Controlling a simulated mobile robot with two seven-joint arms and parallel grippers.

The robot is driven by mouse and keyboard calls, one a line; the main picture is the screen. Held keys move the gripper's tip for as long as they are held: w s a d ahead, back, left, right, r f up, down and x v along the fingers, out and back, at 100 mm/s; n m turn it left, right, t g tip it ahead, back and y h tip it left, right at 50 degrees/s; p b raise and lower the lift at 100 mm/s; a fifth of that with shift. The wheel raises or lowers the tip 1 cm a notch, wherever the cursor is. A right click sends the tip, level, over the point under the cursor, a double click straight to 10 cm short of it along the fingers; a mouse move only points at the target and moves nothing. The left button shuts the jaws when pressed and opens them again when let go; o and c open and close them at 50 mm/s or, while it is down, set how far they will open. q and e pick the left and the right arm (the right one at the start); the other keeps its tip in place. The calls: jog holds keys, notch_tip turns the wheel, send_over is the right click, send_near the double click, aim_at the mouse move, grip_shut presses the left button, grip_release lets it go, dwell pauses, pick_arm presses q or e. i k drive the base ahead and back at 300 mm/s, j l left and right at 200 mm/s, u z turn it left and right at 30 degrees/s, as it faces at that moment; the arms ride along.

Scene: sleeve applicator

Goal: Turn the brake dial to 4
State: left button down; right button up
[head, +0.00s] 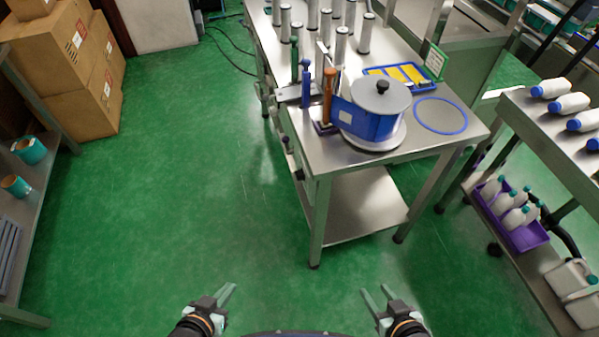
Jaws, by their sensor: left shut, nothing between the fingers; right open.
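A sleeve applicator stands on a steel table. It has a blue reel (367,124) under a round grey disc (365,98), with a black knob (383,87) on top. No dial numbers can be read, and I cannot tell which part is the brake dial. An orange-brown post (328,92) and a blue post (306,82) stand left of the reel. My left gripper (230,288) is shut and empty over the floor at the bottom. My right gripper (375,291) is open and empty, also low. Both are well apart from the table.
The steel table (345,167) has a lower shelf. A blue ring (441,115) and a blue tray (426,84) lie on it, with several metal cylinders behind. A bottle cart (548,150) stands at right, boxes (65,55) at left. The green floor (190,190) between is clear.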

aim_at(298, 174)
jog(key=j+z, duration=0.1)
jog(key=z, duration=0.25)
jog(key=i+j+z, duration=0.1)
jog(key=z, duration=0.25)
jog(key=j+z, duration=0.2)
jog(key=z, duration=0.15)
jog(key=j+z, duration=0.25)
jog(key=j, duration=0.2)
jog(key=j+z, duration=0.25)
jog(key=j, duration=0.2)
jog(key=k+j+z, duration=0.1)
jog(key=j+z, duration=0.2)
jog(key=j, duration=0.6)
jog(key=k+j, duration=0.1)
jog(key=j, duration=0.85)
jog(key=k+j, duration=0.15)
jog(key=j, duration=0.3)
jog(key=j+z, duration=0.1)
jog(key=j, duration=0.4)
jog(key=k+j, duration=0.15)
jog(key=j, duration=0.3)
